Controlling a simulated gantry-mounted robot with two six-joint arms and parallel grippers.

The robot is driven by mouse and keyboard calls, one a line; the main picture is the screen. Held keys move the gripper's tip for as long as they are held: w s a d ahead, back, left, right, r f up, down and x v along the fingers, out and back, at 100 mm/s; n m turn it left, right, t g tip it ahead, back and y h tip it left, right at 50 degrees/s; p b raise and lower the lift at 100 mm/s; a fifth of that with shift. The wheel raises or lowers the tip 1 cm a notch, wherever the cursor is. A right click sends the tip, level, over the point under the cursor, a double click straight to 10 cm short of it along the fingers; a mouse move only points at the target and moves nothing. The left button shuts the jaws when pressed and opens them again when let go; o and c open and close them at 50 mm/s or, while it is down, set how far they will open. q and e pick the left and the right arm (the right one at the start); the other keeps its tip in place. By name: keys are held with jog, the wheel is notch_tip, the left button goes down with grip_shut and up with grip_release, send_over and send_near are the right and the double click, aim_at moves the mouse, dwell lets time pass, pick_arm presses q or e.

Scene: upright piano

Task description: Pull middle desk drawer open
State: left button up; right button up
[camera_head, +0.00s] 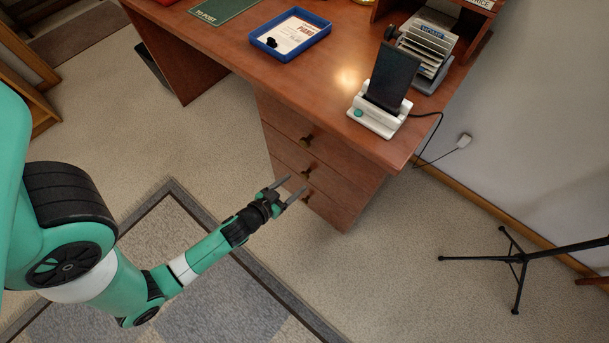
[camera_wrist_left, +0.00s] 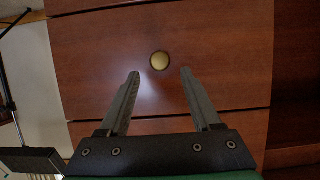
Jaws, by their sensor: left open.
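The desk's drawer stack shows in the head view, with the middle drawer (camera_head: 289,157) between an upper and a lower one. All three fronts look flush and shut. The middle drawer's dark round knob (camera_head: 306,173) is just beside my left gripper (camera_head: 297,183). In the left wrist view, a round brass knob (camera_wrist_left: 160,61) on a brown drawer front (camera_wrist_left: 95,65) lies just beyond the fingertips, midway between them. My left gripper (camera_wrist_left: 160,73) is open and empty, and its fingers do not appear to touch the knob. My right gripper is not in view.
The desktop (camera_head: 240,40) holds a blue tray (camera_head: 270,43), a device on a white stand (camera_head: 390,85) and a letter rack (camera_head: 425,50). A black tripod (camera_head: 518,258) stands on the carpet to the right. The floor before the drawers looks clear apart from a rug (camera_head: 200,285).

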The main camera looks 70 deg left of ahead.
aim_at(303, 176)
pick_arm(q)
jog(key=x, duration=0.5)
jog(key=shift+w+a+f+b, duration=0.15)
jog(key=shift+w+a+b, duration=0.05)
jog(key=shift+w+b, duration=0.15)
grip_shut()
dwell(1.0)
